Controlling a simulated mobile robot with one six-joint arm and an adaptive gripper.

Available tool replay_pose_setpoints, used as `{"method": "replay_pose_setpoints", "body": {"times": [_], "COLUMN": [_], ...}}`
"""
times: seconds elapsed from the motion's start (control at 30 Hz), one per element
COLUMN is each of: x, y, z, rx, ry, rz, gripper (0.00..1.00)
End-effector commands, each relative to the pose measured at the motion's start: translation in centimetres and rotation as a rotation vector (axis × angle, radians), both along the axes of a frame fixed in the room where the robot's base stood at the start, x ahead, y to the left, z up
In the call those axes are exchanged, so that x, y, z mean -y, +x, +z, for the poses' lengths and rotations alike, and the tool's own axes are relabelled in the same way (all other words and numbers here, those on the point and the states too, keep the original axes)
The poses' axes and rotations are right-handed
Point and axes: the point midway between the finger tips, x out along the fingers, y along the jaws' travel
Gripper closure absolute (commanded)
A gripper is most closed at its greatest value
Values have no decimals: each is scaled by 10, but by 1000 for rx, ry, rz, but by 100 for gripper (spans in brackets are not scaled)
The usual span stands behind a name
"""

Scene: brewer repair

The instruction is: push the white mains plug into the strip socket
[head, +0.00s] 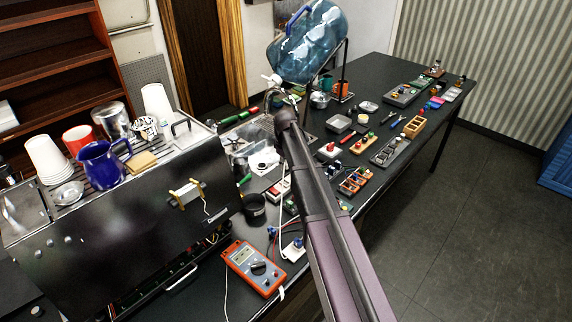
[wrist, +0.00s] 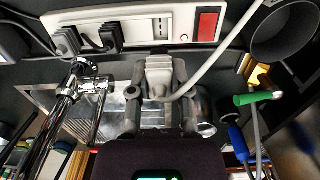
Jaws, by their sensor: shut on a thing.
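The white plug (wrist: 158,72) is between the two fingers of my gripper (wrist: 160,82) in the wrist view. My gripper is shut on it. Its white cable (wrist: 215,65) curves out to the right and up past the strip. The white socket strip (wrist: 150,28) lies across the top of the wrist view, and a free socket (wrist: 160,30) on it is roughly in line with the plug. A gap seems to show between plug and strip; the plug's pins are hidden. In the head view the strip (head: 279,189) shows left of my arm, and my gripper is not clearly visible.
Dark plugs (wrist: 105,38) fill the strip's left sockets; a red switch (wrist: 208,22) is at its right. A black cup (wrist: 290,32) and a green-ended tool (wrist: 258,98) are to the right. A chrome tap (wrist: 70,92) is left. An orange multimeter (head: 254,267) lies nearer.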

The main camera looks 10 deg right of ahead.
Motion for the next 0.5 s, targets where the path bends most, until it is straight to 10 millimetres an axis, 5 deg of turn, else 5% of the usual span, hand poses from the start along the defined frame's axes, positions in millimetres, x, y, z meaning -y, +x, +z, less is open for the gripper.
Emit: {"method": "replay_pose_setpoints", "body": {"times": [0.5], "x": [0], "y": [0], "z": [-34], "rx": [0], "ry": [0], "rz": [0], "gripper": [100]}}
